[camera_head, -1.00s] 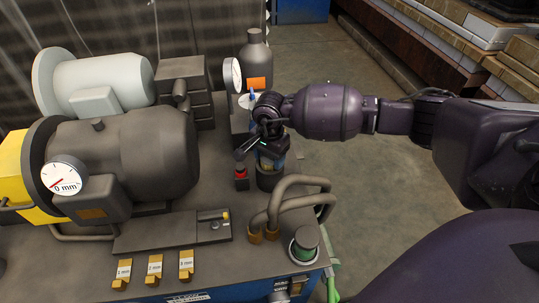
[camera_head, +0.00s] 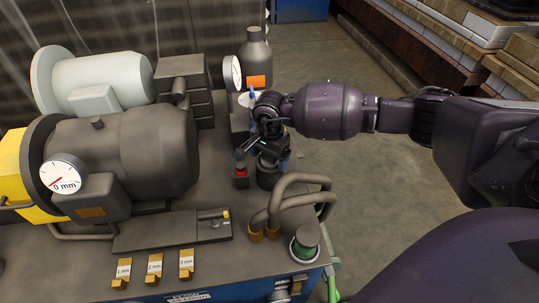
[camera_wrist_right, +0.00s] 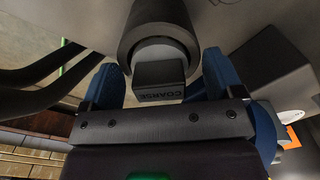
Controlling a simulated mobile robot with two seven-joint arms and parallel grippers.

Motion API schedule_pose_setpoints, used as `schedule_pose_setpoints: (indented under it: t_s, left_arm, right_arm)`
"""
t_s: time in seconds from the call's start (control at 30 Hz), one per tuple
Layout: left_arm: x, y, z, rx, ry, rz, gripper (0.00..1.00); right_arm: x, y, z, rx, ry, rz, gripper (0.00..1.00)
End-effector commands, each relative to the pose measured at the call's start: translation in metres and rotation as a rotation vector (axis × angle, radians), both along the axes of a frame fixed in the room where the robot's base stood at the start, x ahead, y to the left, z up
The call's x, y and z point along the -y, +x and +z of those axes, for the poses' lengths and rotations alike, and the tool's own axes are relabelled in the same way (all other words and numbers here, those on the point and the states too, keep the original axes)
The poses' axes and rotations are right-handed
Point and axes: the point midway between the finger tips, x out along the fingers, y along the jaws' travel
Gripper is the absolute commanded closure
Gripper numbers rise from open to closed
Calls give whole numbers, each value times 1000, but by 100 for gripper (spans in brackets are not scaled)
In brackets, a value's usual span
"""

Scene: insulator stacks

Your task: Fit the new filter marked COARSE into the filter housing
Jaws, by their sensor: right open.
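The filter housing (camera_head: 267,178) is a dark upright cylinder near the right edge of the bench top. In the right wrist view it is a thick dark ring (camera_wrist_right: 133,38). The filter's dark block-shaped grip, marked COARSE (camera_wrist_right: 160,82), stands out from a pale round face inside that ring; how deep it sits is unclear. My right gripper (camera_wrist_right: 163,75) is open, with one blue finger on each side of the grip and visible gaps between. In the head view my right gripper (camera_head: 267,156) is just above the housing and hides its mouth. My left gripper is out of view.
A red button (camera_head: 241,181) stands close left of the housing. Bent pipes (camera_head: 298,185) and a green-banded pot (camera_head: 304,244) stand in front. A dark bottle (camera_head: 256,62) and a white-faced gauge (camera_head: 232,74) are behind. A large motor (camera_head: 150,150) fills the left.

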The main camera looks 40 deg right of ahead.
Motion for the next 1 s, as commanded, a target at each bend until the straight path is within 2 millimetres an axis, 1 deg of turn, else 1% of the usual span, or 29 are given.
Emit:
schedule_pose_setpoints:
  t_s: [0.03,0.13,0.17,0.2,0.4,0.5,0.6,0.7,0.8,1.0]
  left_arm:
    - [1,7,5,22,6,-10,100]
    - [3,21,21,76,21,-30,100]
    - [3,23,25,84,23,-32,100]
    - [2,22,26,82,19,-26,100]
    - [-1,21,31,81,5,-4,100]
    - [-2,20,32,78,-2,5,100]
    - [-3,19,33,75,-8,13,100]
    - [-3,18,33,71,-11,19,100]
    - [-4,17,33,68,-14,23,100]
    - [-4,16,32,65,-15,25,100]
  right_arm:
    - [-1,-8,-14,-24,0,0,11]
    - [-1,-8,-14,-25,0,0,11]
    - [-1,-8,-9,-22,0,0,11]
    - [0,-6,5,-15,-1,0,11]
    - [-1,-3,52,-2,0,0,11]
    - [0,-3,72,1,-1,0,11]
    - [0,-2,89,3,0,0,11]
    - [-1,-2,100,4,1,1,11]
    - [-1,-3,107,2,2,1,11]
    - [-1,-3,110,1,1,1,11]
